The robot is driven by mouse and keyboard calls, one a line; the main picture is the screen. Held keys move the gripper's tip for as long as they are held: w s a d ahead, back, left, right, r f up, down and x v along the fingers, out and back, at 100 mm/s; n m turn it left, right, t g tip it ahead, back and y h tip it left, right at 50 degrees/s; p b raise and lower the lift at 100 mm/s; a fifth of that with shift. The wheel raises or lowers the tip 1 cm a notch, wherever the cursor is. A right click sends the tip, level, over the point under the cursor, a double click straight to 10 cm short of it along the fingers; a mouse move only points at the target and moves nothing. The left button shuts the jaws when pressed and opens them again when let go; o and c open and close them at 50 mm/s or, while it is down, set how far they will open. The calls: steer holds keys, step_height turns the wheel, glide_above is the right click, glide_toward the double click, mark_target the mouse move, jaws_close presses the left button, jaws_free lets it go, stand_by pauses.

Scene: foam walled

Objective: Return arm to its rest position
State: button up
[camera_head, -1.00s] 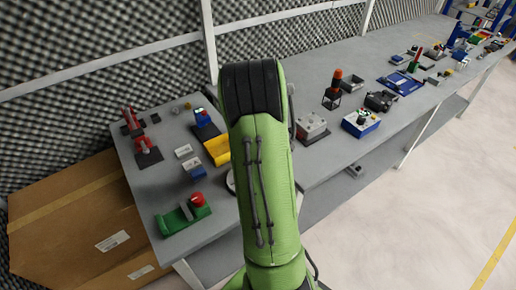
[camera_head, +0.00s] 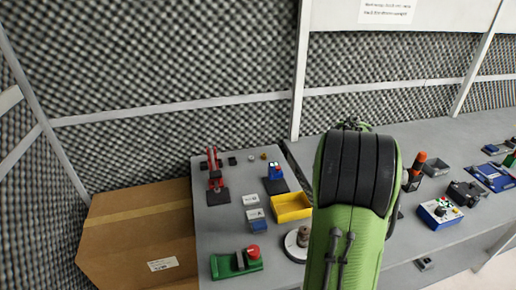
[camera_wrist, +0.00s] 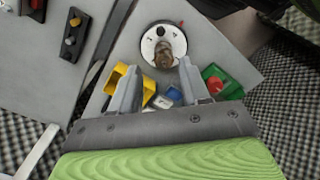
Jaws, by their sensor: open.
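My green arm with its black joint cover (camera_head: 362,172) stands in front of the bench in the head view, and hides part of it. My gripper is out of sight there. In the wrist view my gripper (camera_wrist: 158,68) is open, its two grey fingers apart with nothing held between them. Beyond the fingertips in that view is a round white plate with a brown knob (camera_wrist: 165,52).
The grey bench (camera_head: 222,232) carries a yellow bin (camera_head: 291,207), a green block with a red button (camera_head: 236,263), a red clamp-like device (camera_head: 214,174) and a blue-and-white button box (camera_head: 440,212). A cardboard box (camera_head: 140,235) stands at left. Foam walls rise behind.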

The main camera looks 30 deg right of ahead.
steer(key=w+a+r+m+t, duration=0.1)
steer(key=a+r, duration=0.4)
steer(key=a, duration=0.2)
steer(key=s+a+r+m+t, duration=0.2)
steer(key=s+a, duration=0.3)
steer(key=a, duration=0.4)
steer(key=s+a+r+m+t, duration=0.2)
steer(key=s+a, duration=0.4)
steer(key=a, duration=0.4)
steer(key=shift+s+a+r+m+t, duration=0.2)
steer(key=shift+a+m+t, duration=0.1)
steer(key=shift+m, duration=0.2)
